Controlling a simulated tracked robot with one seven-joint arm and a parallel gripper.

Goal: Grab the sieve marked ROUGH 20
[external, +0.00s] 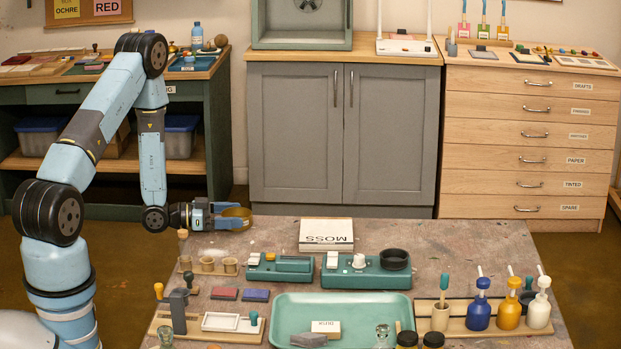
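My gripper (234,217) is at the far left corner of the front table, pointing right. Its fingers are on either side of a round, brass-coloured, shallow vessel that looks like a sieve (241,212). The gripper seems shut on it, and the vessel appears to be held above the table edge. No ROUGH 20 marking can be read on it; the fingers hide part of its side. A black round ring or dish (395,259) sits on the right end of a green device (366,277); no marking shows on it.
The front table (450,240) holds a MOSS block (326,234), another green device (281,269), a green tray (285,309), a wooden rack with pigment bottles (478,313) and small wooden holders (207,265). The table's back right is clear. Cabinets stand behind.

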